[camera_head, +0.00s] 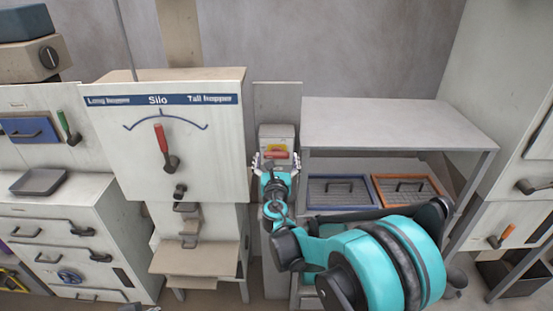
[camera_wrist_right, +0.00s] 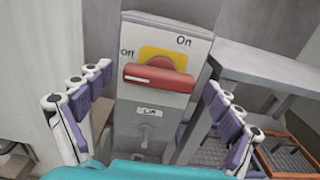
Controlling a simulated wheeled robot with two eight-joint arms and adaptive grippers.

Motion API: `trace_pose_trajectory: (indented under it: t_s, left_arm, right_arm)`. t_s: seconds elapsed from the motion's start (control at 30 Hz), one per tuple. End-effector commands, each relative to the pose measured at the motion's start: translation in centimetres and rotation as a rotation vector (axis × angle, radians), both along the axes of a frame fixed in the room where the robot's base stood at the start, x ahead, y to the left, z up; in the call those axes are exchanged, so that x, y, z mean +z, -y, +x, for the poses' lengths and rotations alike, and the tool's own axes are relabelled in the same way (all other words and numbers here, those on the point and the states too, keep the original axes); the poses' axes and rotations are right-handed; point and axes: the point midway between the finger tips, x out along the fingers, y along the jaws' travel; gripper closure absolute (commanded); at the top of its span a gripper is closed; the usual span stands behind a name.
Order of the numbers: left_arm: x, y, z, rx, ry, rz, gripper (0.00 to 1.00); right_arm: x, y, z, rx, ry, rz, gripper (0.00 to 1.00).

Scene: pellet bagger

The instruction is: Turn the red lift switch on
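The red lift switch (camera_wrist_right: 158,78) is a red bar handle on a yellow plate, on the front of a grey box (camera_wrist_right: 185,40). The handle lies about level. A white mark is on its left end, below the "Off" label at left; "On" is at upper right. In the head view the switch (camera_head: 277,153) shows small, above my right gripper (camera_head: 277,162). My right gripper (camera_wrist_right: 158,82) is open and empty, its fingers spread to the left and right of the handle, apparently not touching it. A small shape at the head view's bottom edge may be my left gripper (camera_head: 141,307).
Left of the switch box stands a white silo panel (camera_head: 215,140) with a red-handled lever (camera_head: 162,138). To the right is a grey shelf table (camera_head: 390,117) with a blue-edged tray (camera_head: 308,193) and an orange-edged tray (camera_head: 438,190). A small lever (camera_wrist_right: 145,132) sits below the switch.

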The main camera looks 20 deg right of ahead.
Motion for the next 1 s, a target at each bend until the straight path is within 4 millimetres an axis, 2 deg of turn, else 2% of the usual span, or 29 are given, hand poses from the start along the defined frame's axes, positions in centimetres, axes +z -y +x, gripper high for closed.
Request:
trace_pose_trajectory:
  t_s: [0.03,0.13,0.17,0.57,0.77,1.0]
  left_arm:
    - [0.0,0.0,0.0,0.0,0.0,0.0,1.0]
    - [0.0,0.0,0.0,0.0,0.0,0.0,1.0]
    - [0.0,0.0,0.0,0.0,0.0,0.0,1.0]
    - [-0.2,0.0,0.0,0.0,0.0,0.0,1.0]
    - [-0.6,0.0,0.0,0.0,0.0,0.0,1.0]
    - [-1.3,0.0,0.0,0.0,0.0,0.0,1.0]
  right_arm:
    - [0.0,0.0,0.0,0.0,0.0,0.0,0.25]
    - [0.0,0.0,0.0,0.0,0.0,0.0,0.52]
    - [0.0,0.0,0.0,0.0,0.0,0.0,0.57]
    - [0.0,0.0,0.0,0.0,0.013,0.044,0.57]
    - [-0.1,0.0,0.0,0.0,0.044,0.154,0.57]
    - [-0.1,0.1,0.0,0.0,0.103,0.359,0.57]
